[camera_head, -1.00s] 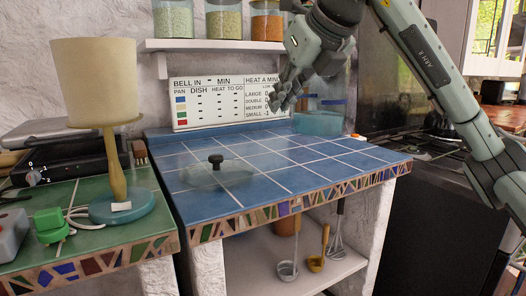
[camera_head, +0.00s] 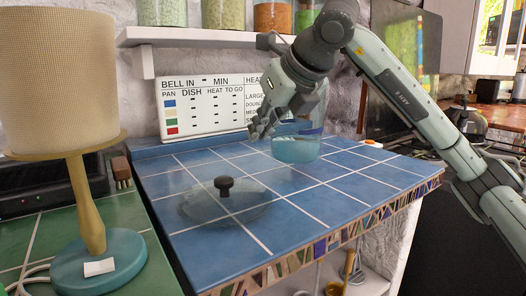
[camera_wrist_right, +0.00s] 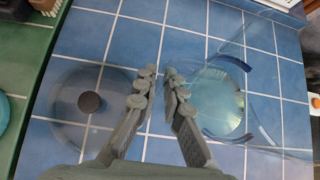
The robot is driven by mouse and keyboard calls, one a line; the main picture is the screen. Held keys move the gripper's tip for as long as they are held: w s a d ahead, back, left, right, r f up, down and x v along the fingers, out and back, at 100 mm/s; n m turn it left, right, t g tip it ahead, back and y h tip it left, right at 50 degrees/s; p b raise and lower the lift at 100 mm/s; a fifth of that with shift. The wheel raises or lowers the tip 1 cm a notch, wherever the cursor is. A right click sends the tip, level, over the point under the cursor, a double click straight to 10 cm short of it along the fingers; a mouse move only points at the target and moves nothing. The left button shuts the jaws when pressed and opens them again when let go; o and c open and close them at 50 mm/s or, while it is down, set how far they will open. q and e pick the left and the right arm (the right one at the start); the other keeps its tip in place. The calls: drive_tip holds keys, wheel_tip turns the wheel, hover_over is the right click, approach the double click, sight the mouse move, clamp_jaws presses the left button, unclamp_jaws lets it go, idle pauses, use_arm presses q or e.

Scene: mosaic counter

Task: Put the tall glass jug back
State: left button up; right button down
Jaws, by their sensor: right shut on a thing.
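The tall glass jug (camera_head: 297,150) is clear, with a bluish-teal lower part, and stands upright over the back of the blue tiled counter. It also shows in the right wrist view (camera_wrist_right: 220,102), right of the fingers. My right gripper (camera_head: 262,129) is at the jug's left side, shut on the clear jug; the wrist view shows its fingers (camera_wrist_right: 160,82) close together. The exact part gripped is hard to make out in the glass. I cannot tell whether the jug's base touches the tiles. My left gripper is out of view.
A clear glass lid with a black knob (camera_head: 224,187) lies on the blue tiles (camera_head: 330,205), left of the jug. A lamp (camera_head: 95,215) stands on the green counter at left. A white board (camera_head: 202,106) leans behind, under a shelf of jars (camera_head: 218,36).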

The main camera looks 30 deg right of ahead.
sight(263, 145)
wheel_tip(263, 145, down, 3)
drive_tip(key=shift+f, duration=0.1)
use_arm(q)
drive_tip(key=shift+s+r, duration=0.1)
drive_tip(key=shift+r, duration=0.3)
use_arm(e)
drive_tip(key=shift+f, duration=0.2)
use_arm(q)
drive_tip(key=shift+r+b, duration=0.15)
drive_tip(key=shift+b, duration=0.15)
use_arm(e)
drive_tip(key=shift+f, duration=0.1)
drive_tip(key=c, duration=1.6)
unclamp_jaws()
drive_tip(key=shift+c, duration=0.2)
drive_tip(key=shift+r, duration=0.2)
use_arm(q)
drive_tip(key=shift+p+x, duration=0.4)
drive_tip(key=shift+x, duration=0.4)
use_arm(e)
drive_tip(key=a+v, duration=0.1)
drive_tip(key=v, duration=1)
drive_tip(key=shift+s+d+r, duration=0.25)
drive_tip(key=shift+s+d, duration=0.05)
drive_tip(key=shift+d, duration=0.2)
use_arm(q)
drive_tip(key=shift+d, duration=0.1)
